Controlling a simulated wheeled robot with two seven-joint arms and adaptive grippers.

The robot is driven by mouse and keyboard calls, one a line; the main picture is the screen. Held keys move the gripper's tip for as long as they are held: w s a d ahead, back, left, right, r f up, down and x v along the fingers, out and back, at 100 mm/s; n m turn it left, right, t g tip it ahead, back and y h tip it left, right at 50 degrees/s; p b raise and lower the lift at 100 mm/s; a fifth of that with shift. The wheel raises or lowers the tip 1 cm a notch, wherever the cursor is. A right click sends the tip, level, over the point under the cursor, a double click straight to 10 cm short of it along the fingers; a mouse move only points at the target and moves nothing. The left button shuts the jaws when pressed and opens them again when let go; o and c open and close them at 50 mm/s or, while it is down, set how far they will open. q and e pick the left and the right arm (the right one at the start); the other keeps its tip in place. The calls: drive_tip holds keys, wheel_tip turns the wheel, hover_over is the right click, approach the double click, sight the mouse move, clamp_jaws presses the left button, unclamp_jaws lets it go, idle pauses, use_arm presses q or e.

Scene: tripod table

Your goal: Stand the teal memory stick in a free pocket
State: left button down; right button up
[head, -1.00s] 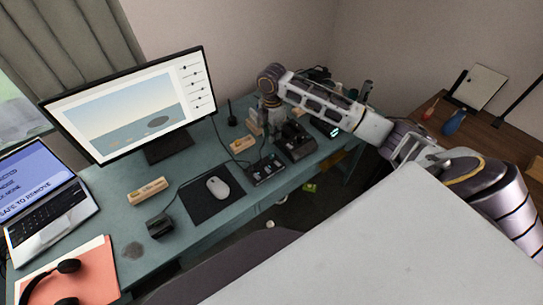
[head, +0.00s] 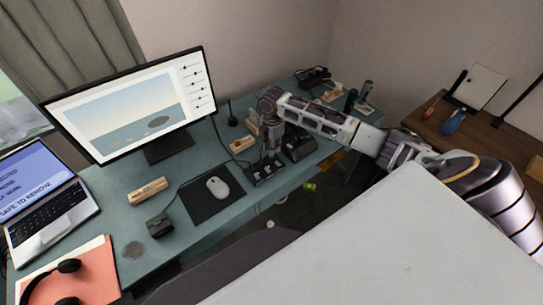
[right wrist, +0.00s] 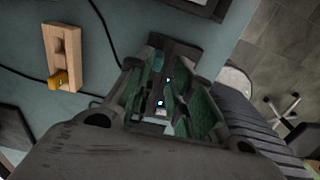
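My right gripper (head: 268,152) points down over a dark flat hub (head: 264,172) at the desk's front edge. In the right wrist view its fingers (right wrist: 168,100) are spread apart, with green inner sides. The dark hub (right wrist: 178,48) and small bright lights show between and beyond them. A small teal piece (right wrist: 158,60) on the hub may be the memory stick, but it is too small to be sure. A wooden block with pockets (right wrist: 61,42) lies left of the gripper and holds a yellow stick (right wrist: 60,79). My left gripper is out of view.
Another wooden block (head: 147,191) and a small dark box (head: 159,226) stand farther left. The monitor (head: 135,105) rises behind. Cables cross the desk near the hub.

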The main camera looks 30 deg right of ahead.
drive_tip(key=shift+f, duration=0.1)
drive_tip(key=shift+w+f, duration=0.15)
drive_tip(key=shift+f, duration=2.35)
drive_tip(key=c, duration=0.5)
